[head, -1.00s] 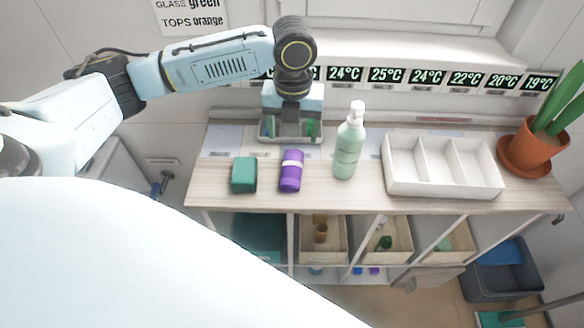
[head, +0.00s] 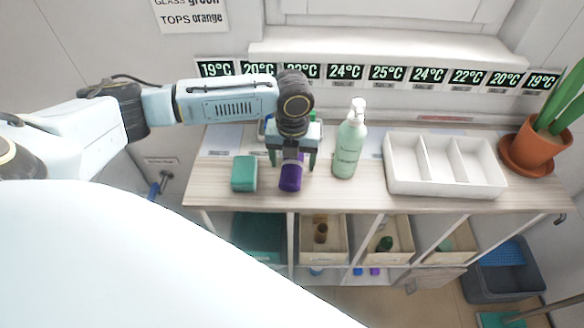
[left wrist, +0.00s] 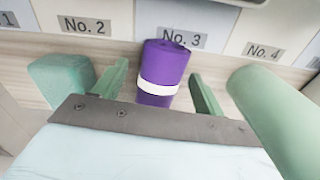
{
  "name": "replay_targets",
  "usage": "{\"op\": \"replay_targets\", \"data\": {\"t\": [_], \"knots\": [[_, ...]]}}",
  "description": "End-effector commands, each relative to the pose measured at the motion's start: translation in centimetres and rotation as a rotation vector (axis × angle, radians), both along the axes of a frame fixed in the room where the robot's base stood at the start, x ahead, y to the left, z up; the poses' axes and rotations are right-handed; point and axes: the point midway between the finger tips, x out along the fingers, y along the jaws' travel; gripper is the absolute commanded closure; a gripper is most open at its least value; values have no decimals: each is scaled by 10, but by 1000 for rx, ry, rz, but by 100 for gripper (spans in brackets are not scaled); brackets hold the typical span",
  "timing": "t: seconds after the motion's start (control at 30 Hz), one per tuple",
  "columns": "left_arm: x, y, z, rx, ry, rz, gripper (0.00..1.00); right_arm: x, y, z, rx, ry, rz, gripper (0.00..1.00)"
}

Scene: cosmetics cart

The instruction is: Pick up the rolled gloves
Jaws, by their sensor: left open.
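The rolled gloves (head: 290,178) look like a purple roll with a white band, lying on the cart top between a green block and a pump bottle. In the left wrist view the purple roll (left wrist: 163,70) lies between the two green fingers, with a gap on each side. My left gripper (head: 292,163) is open above the roll, its fingers pointing down on either side. The gripper hides the roll's far part and band in the head view. My right gripper is not in view.
A green block (head: 244,173) stands close left and a pale green pump bottle (head: 349,145) close right. A white divided tray (head: 446,190) and a potted plant (head: 536,147) stand further right. Temperature displays (head: 344,73) line the wall behind.

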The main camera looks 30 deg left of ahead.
Motion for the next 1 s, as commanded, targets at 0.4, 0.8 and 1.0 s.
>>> {"op": "replay_targets", "data": {"t": [0.4,0.8,1.0], "knots": [[0,0,1,0,0,1,76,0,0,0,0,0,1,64],[2,0,19,-1,-6,2,78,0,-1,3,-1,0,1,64],[2,0,61,-1,-5,0,78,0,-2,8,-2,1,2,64]]}}
